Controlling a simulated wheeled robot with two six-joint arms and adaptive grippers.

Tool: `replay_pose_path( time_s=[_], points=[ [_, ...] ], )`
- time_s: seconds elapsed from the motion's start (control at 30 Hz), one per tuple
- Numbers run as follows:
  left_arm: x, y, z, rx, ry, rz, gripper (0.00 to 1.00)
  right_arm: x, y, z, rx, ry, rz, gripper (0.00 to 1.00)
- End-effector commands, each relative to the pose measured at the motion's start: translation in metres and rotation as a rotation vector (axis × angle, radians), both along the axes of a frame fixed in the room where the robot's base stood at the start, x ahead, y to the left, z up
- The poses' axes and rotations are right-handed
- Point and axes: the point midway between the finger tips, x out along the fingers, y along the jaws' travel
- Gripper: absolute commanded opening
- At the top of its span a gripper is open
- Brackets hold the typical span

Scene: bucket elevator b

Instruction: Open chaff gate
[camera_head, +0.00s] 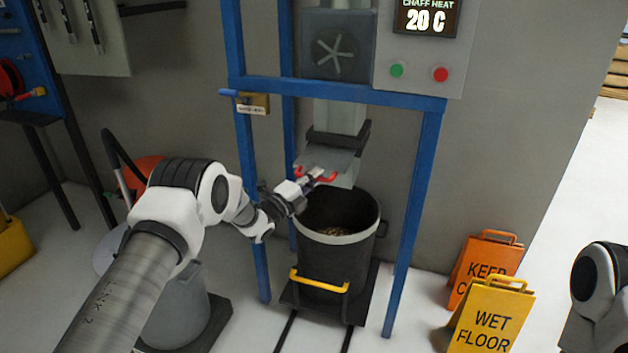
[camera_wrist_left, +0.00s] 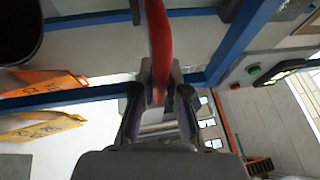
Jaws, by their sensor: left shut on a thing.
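The chaff gate (camera_head: 338,160) is a grey plate at the bottom of the chute, above the bin, with a red handle (camera_head: 328,178) on its front. My left gripper (camera_head: 312,181) is at the handle and shut on it. In the left wrist view the red handle (camera_wrist_left: 159,45) runs between the two fingers of the left gripper (camera_wrist_left: 160,100). The gripper hides part of the handle in the head view. Only a link of my right arm shows at the right edge; its gripper is out of view.
A dark bin (camera_head: 335,255) with a yellow handle stands under the gate, with some brown material inside. Blue frame posts (camera_head: 415,200) flank it. A control panel (camera_head: 422,45) reads 20 C. A yellow wet-floor sign (camera_head: 490,318) and an orange sign (camera_head: 470,265) stand at right.

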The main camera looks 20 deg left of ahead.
Motion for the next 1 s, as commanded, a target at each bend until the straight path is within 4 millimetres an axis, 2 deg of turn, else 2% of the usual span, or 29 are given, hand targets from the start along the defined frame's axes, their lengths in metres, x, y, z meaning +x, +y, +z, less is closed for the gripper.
replay_pose_path(
  time_s=[0.03, 0.07, 0.1, 0.13, 0.43, 0.53, 0.67, 0.9, 1.0],
  points=[
    [0.000, 0.000, -0.001, 0.000, 0.003, 0.001, 0.00, 0.000, 0.000, 0.000, 0.000, 0.000, 0.000, 0.00],
    [0.000, 0.000, -0.002, 0.000, 0.003, 0.001, 0.20, 0.000, 0.000, 0.000, 0.000, 0.000, 0.000, 0.00],
    [0.000, 0.000, -0.002, 0.000, 0.003, 0.001, 0.34, 0.000, 0.000, 0.000, 0.000, 0.000, 0.000, 0.00],
    [0.000, 0.000, -0.002, 0.000, 0.003, 0.001, 0.39, 0.000, 0.000, 0.000, 0.000, 0.000, 0.000, 0.00],
    [-0.001, 0.001, -0.002, 0.000, 0.003, 0.001, 0.39, 0.000, 0.000, 0.000, 0.000, 0.001, 0.000, 0.00],
    [-0.008, 0.005, -0.003, 0.000, 0.005, 0.002, 0.39, 0.000, 0.000, 0.000, 0.000, 0.001, 0.000, 0.00],
    [-0.030, 0.016, -0.007, -0.002, 0.006, 0.004, 0.39, 0.000, 0.000, 0.000, 0.000, 0.001, 0.000, 0.00],
    [-0.085, 0.041, -0.017, -0.003, 0.005, 0.004, 0.39, 0.000, 0.000, 0.000, 0.000, 0.001, 0.000, 0.00],
    [-0.100, 0.047, -0.020, -0.002, 0.005, 0.003, 0.39, 0.000, 0.000, 0.000, 0.000, 0.001, 0.000, 0.00]
  ],
)
